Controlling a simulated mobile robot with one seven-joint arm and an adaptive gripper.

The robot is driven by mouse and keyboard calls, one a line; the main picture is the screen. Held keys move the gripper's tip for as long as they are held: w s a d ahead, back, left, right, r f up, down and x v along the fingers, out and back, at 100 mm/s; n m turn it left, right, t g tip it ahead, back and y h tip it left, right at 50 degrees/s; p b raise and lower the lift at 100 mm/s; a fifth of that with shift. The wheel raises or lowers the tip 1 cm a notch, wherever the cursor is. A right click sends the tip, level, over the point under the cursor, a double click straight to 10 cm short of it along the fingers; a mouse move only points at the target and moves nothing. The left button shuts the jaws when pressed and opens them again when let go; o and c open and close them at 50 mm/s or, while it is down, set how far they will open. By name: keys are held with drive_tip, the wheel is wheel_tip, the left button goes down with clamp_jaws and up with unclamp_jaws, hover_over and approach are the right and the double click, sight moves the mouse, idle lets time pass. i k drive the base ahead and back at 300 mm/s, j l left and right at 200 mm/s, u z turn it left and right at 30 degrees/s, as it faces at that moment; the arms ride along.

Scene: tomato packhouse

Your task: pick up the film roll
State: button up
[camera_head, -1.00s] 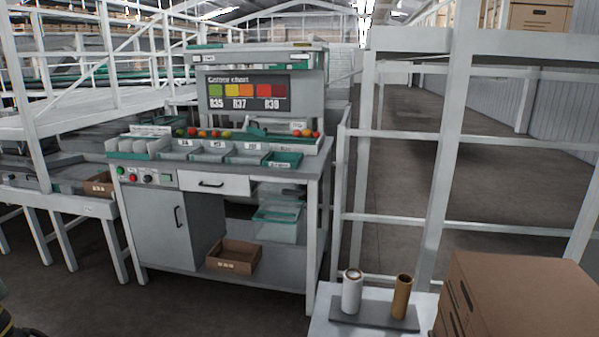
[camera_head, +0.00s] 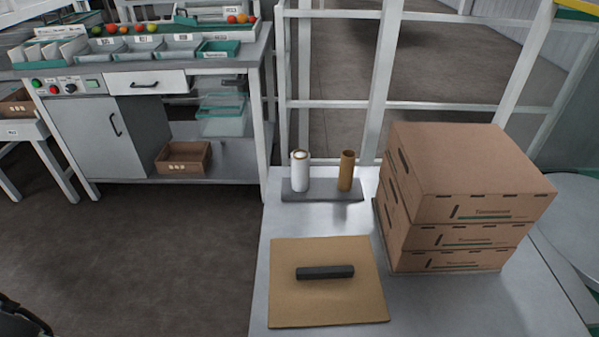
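The film roll (camera_head: 299,172) is a white upright cylinder with a brown core showing at its top. It stands on the left side of a dark grey base plate (camera_head: 322,196) at the back of a light grey table. A brown cardboard tube (camera_head: 346,171) stands upright on the same plate, to the right of the roll with a gap between them. My gripper is not in view. A dark piece at the lower left edge may be part of my body.
Stacked cardboard boxes (camera_head: 462,190) stand right of the plate. A brown cardboard sheet (camera_head: 328,312) with a dark bar (camera_head: 325,272) lies in front on the table (camera_head: 262,262). White railing posts (camera_head: 384,85) rise behind. A sorting bench (camera_head: 190,80) stands at the left, with open floor before it.

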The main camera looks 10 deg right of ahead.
sight(300, 171)
drive_tip(key=k+j+z, duration=0.2)
drive_tip(key=j, duration=0.7)
drive_tip(key=i+j+z, duration=0.15)
drive_tip(key=j, duration=0.2)
drive_tip(key=i+j+z, duration=0.15)
drive_tip(key=j, duration=0.25)
drive_tip(key=j+z, duration=0.2)
drive_tip(key=j, duration=0.2)
drive_tip(key=i+j+z, duration=0.55)
drive_tip(key=i+j, duration=0.15)
drive_tip(key=j, duration=0.3)
drive_tip(key=i+j+z, duration=0.15)
drive_tip(key=i, duration=0.15)
drive_tip(key=i+j+z, duration=0.1)
drive_tip(key=i, duration=0.25)
